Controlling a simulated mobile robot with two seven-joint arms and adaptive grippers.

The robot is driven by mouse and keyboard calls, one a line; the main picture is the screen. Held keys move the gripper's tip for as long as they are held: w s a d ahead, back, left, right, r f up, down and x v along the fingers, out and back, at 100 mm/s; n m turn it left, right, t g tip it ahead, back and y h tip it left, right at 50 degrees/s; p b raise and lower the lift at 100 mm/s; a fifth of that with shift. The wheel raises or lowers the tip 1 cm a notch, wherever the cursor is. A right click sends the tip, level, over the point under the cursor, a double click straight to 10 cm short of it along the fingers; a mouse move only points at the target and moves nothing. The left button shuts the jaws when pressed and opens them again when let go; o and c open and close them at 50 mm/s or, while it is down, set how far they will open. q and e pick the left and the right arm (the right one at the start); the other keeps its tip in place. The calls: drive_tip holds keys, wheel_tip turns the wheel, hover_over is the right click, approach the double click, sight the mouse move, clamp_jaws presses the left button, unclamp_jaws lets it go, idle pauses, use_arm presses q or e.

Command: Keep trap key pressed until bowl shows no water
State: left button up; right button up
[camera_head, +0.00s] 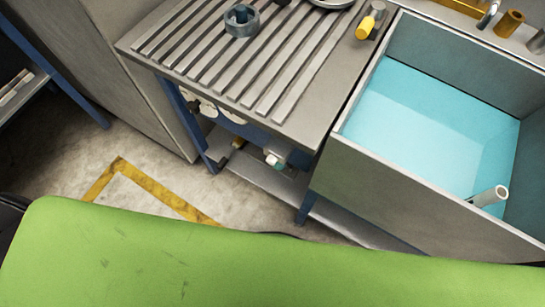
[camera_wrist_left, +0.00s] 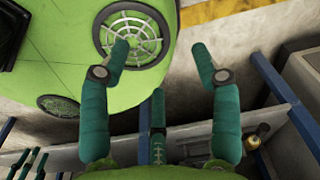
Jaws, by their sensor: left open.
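The bowl (camera_head: 360,165) is a grey metal sink basin at the right of the head view. Pale blue water (camera_head: 430,125) stands in it, and a light upright pipe (camera_head: 490,196) rises near its front right corner. I cannot tell for sure which part is the trap key. A small white and teal knob (camera_head: 275,159) sits under the drainboard, left of the bowl. My left gripper (camera_wrist_left: 160,52) shows only in the left wrist view, with its teal fingers spread and nothing between them. A brass-coloured fitting (camera_wrist_left: 256,135) lies to its right, apart from the fingers. My right gripper is out of view.
A ribbed metal drainboard (camera_head: 215,65) adjoins the bowl, bearing a grey ring-shaped part (camera_head: 241,20) and a yellow-handled fitting (camera_head: 370,22). Blue legs and a low shelf (camera_head: 262,183) stand below. Concrete floor with yellow tape (camera_head: 150,185) is open at left.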

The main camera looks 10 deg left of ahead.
use_arm(q)
clamp_jaws()
idle(1.1)
